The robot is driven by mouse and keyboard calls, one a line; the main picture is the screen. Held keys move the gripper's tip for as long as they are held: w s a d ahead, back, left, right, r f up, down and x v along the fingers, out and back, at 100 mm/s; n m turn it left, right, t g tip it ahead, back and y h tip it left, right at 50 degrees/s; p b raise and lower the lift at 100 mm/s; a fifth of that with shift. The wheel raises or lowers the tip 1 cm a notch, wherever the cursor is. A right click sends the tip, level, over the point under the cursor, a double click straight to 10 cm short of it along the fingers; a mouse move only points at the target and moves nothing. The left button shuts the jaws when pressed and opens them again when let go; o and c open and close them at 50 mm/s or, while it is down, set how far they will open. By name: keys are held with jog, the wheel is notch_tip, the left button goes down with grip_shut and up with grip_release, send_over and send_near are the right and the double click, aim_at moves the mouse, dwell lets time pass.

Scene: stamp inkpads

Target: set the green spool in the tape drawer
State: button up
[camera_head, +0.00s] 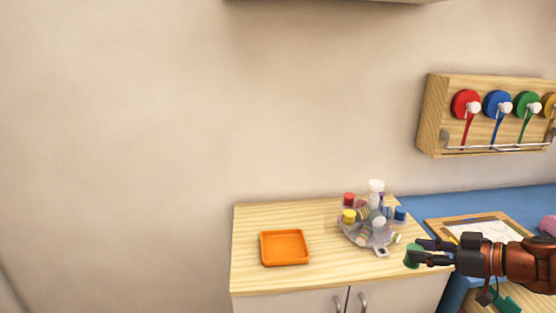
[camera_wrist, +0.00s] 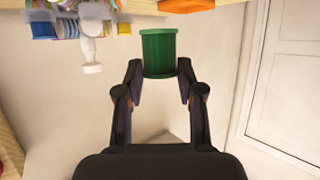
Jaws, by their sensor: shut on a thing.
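The green spool (camera_head: 412,257) is at the tip of my gripper (camera_head: 426,251), in front of the counter's right end in the head view. In the wrist view the spool (camera_wrist: 159,50) sits upright between the two dark fingers of my gripper (camera_wrist: 159,72), which are shut on it. The spool is clear of the surfaces around it in that view. I cannot make out which thing is the tape drawer; a pale wooden surface (camera_head: 540,296) shows at the lower right, partly hidden by my arm.
An orange tray (camera_head: 284,248) lies on the wooden counter (camera_head: 245,222). A grey carousel (camera_head: 355,232) with several coloured spools stands right of it. A framed paper (camera_head: 480,229) lies on the blue top (camera_head: 425,206). A wall rack (camera_head: 432,130) holds coloured discs.

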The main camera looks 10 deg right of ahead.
jog(key=w+a+f+m+t+h, duration=0.1)
jog(key=w+a, duration=0.3)
jog(key=w, duration=0.4)
jog(key=w+a+f+m, duration=0.1)
jog(key=w+a, duration=0.4)
jog(key=w, duration=0.2)
jog(key=w+a+m+h, duration=0.1)
jog(key=w+a, duration=0.3)
jog(key=a, duration=0.3)
jog(key=w+a+h, duration=0.1)
jog(key=w+a, duration=0.3)
jog(key=a, duration=0.3)
notch_tip(320, 180, up, 13)
jog(key=p, duration=1.3)
jog(key=w+f+m+t+h, duration=0.1)
jog(key=w+f+m+h, duration=0.2)
jog(key=f, duration=1)
jog(key=shift+w+f+m+t+h, duration=0.15)
jog(key=shift+f+m+t+h, duration=0.15)
jog(key=shift+m+h, duration=0.35)
jog(key=shift+d, duration=0.1)
